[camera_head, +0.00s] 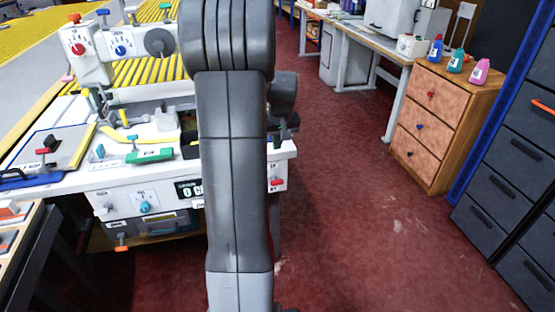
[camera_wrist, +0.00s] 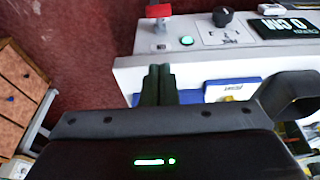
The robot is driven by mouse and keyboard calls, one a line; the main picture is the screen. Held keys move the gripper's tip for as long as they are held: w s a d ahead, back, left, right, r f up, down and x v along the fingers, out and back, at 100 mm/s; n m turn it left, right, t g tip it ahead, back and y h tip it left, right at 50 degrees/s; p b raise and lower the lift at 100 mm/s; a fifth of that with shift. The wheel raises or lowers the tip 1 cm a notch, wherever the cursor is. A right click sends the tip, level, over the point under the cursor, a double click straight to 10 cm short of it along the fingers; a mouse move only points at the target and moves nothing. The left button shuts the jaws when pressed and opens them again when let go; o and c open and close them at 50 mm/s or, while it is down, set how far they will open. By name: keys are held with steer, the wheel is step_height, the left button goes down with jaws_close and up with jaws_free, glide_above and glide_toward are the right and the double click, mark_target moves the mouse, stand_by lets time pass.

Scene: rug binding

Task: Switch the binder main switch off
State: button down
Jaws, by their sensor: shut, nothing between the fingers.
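In the wrist view a switch with a red handle (camera_wrist: 160,11) on a metal stem stands on the white front panel (camera_wrist: 140,70) of the binder. A green lamp (camera_wrist: 186,41) beside it is lit. I cannot read a label naming the main switch. A red part also shows at the right end of the bench front in the head view (camera_head: 276,183). My gripper (camera_wrist: 158,70) is shut and empty, its dark fingers pointing at the panel edge, apart from the red handle. The head view hides my gripper behind my arm.
A black knob (camera_wrist: 222,17) and a display (camera_wrist: 287,27) sit beside the lamp. The binder bench (camera_head: 120,180) carries tools and a green block (camera_head: 150,156). A wooden drawer unit (camera_head: 440,120) with bottles stands right. Red floor between is clear.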

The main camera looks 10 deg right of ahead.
steer(key=x, duration=0.8)
steer(key=shift+f+b, duration=0.3)
steer(key=shift+f, duration=0.05)
steer(key=f, duration=0.1)
steer(key=s+f, duration=0.1)
steer(key=f, duration=0.1)
steer(key=shift+s+f, duration=0.1)
steer(key=shift+s, duration=0.05)
steer(key=shift+s+f, duration=0.2)
steer(key=shift+f, duration=0.2)
steer(key=shift+s+f+b, duration=0.1)
steer(key=shift+f+b, duration=0.1)
steer(key=shift+b, duration=0.45)
